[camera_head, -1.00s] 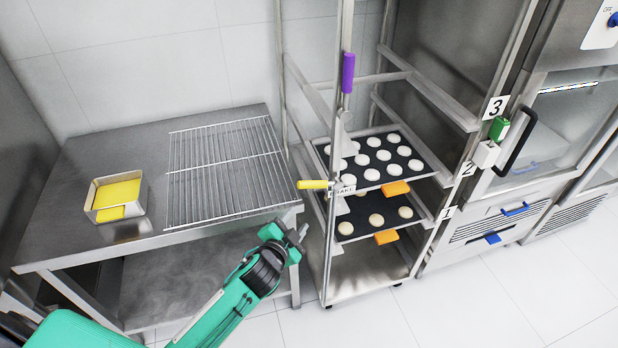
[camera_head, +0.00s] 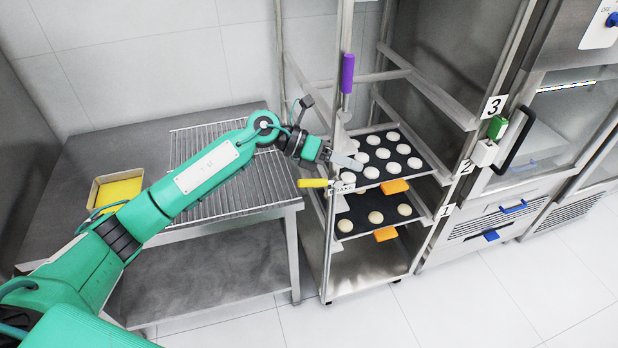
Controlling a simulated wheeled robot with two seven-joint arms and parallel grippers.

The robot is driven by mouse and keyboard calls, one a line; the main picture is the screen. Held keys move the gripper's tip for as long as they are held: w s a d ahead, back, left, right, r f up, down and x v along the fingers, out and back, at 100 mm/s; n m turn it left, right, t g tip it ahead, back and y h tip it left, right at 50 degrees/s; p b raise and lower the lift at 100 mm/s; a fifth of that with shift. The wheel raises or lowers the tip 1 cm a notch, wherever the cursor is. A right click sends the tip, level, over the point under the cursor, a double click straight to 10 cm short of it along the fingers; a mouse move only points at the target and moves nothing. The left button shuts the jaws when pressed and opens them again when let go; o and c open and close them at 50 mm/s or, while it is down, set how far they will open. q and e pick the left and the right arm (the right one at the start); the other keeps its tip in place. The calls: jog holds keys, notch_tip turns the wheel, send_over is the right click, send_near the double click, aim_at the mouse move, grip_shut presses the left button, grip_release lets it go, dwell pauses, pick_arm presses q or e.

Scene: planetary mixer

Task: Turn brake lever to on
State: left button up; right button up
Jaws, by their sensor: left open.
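The brake lever has a yellow handle (camera_head: 312,183) that points left from the front post of the steel rack. A small label reading BRAKE (camera_head: 343,188) sits just right of it. My left gripper (camera_head: 345,161) is just above and right of the yellow handle, in front of the rack's upper tray. It looks apart from the handle and holds nothing that I can see. The gap between its fingers is hard to make out at this size. My right gripper does not show.
The rack (camera_head: 327,255) holds trays of round dough pieces (camera_head: 372,173) with orange grips. A purple handle (camera_head: 347,73) is on the post above the lever. A steel table (camera_head: 75,185) at left bears a wire grid (camera_head: 245,190) and a yellow-filled pan (camera_head: 118,187).

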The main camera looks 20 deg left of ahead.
pick_arm(q)
jog(key=w+a+m+y, duration=0.2)
jog(key=a+y, duration=0.3)
jog(key=a, duration=0.2)
jog(key=g+y, duration=0.1)
jog(key=y, duration=0.3)
send_near(318, 182)
jog(key=p+x, duration=0.1)
jog(key=x, duration=0.1)
jog(key=a+p+x, duration=0.1)
jog(key=p+x, duration=0.3)
jog(key=x, duration=0.1)
jog(key=shift+s+a+f, duration=0.1)
jog(key=shift+a+f, duration=0.15)
jog(key=shift+f, duration=0.05)
jog(key=shift+d+f+p, duration=0.15)
jog(key=shift+f+p, duration=0.15)
jog(key=shift+f, duration=0.25)
grip_shut()
